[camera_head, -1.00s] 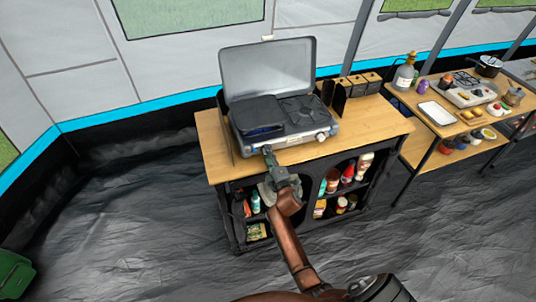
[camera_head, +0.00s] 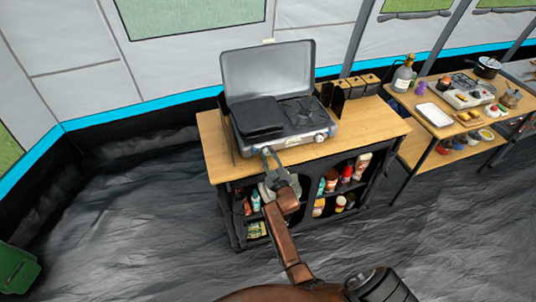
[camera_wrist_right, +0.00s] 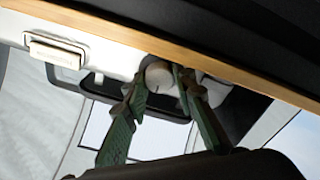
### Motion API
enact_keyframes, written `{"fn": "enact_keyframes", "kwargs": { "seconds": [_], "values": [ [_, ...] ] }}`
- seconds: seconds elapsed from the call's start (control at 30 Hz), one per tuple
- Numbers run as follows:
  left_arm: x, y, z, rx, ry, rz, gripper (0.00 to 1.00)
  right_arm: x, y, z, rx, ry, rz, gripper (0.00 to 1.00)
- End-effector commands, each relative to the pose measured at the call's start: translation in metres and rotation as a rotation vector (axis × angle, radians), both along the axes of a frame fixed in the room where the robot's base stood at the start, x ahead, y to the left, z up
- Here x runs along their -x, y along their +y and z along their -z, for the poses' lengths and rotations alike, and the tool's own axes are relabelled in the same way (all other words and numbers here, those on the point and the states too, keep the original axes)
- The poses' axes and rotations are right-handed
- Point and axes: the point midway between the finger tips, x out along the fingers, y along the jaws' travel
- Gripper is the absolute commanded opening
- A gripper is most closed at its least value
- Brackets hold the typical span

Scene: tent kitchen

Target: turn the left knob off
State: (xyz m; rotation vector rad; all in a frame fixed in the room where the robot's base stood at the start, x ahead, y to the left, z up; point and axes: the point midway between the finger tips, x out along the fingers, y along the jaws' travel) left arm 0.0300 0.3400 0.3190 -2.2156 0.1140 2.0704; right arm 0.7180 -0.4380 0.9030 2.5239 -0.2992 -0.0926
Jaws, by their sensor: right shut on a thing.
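A camping stove (camera_head: 290,140) with its lid raised stands on a wooden-topped cabinet, with a flat black plate (camera_head: 258,116) over its left burner. No flame shows there. The right knob (camera_head: 319,137) shows on the stove's front. The left knob is hidden behind my right gripper (camera_head: 267,153) in the head view. In the right wrist view my right gripper (camera_wrist_right: 158,82) has its green fingers on either side of the round pale left knob (camera_wrist_right: 158,74), shut on it. My left gripper is not in view.
The wooden cabinet top (camera_head: 365,130) has free room right of the stove. Dark canisters (camera_head: 350,88) stand behind it. Bottles and jars fill the shelves below. A second table (camera_head: 408,98) with a tray and food stands at the right.

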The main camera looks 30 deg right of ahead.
Motion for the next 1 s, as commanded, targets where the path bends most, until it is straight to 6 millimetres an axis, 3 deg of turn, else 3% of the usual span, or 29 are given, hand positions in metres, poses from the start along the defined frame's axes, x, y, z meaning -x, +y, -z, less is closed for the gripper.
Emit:
{"fn": "enact_keyframes", "kwargs": {
  "seconds": [0.77, 0.8, 1.0],
  "values": [
    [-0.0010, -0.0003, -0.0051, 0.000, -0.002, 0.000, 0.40, 0.0006, 0.0000, 0.0025, -0.095, -0.018, 0.001, 0.01],
    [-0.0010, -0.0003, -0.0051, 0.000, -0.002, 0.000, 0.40, 0.0006, 0.0000, 0.0025, -0.095, -0.018, 0.001, 0.27],
    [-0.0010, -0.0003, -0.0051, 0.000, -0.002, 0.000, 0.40, 0.0003, 0.0000, 0.0014, -0.093, -0.020, 0.000, 0.41]
  ]
}}
